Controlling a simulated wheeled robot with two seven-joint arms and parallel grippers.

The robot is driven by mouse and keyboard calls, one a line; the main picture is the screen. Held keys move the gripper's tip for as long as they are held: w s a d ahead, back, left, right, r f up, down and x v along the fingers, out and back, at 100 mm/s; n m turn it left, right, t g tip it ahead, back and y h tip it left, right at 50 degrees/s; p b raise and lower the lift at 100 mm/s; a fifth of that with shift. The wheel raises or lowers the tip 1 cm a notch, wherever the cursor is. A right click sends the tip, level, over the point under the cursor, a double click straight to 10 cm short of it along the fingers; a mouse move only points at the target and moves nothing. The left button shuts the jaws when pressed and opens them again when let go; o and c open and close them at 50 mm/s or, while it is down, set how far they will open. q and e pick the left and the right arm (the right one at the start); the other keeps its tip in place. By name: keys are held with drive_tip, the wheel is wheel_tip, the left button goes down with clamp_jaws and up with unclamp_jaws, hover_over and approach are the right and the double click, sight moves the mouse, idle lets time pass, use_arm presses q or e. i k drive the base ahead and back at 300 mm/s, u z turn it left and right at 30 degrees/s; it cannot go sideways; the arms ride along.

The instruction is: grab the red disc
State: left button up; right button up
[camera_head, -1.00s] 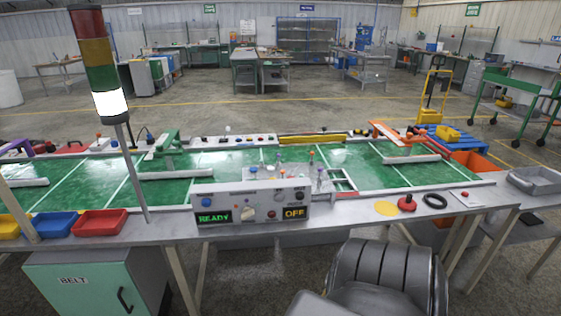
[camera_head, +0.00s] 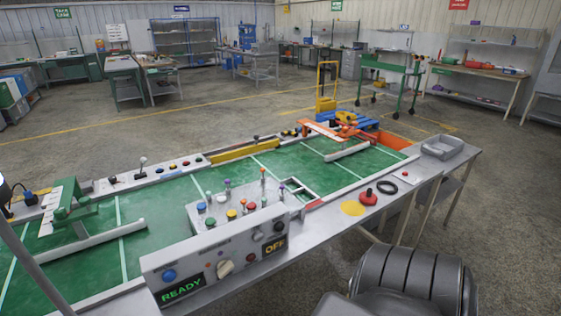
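The red disc (camera_head: 368,198) lies on the grey front rim of the table, right of the control box. It has a small upright red knob on top. A flat yellow disc (camera_head: 352,208) lies just left of it, and a black ring (camera_head: 387,187) lies just right of it. Neither of my grippers shows in the view. A dark grey rounded part at the bottom right looks like part of my own body, well below the disc.
The control box (camera_head: 215,255) with READY and OFF displays stands on the table's front edge. A grey tray (camera_head: 441,147) sits at the table's right end. The green table surface (camera_head: 275,172) lies behind. Open floor (camera_head: 510,220) spreads to the right.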

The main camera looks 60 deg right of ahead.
sight(367, 198)
drive_tip(key=z, duration=0.9)
drive_tip(key=i, duration=0.9)
drive_tip(key=z, duration=0.85)
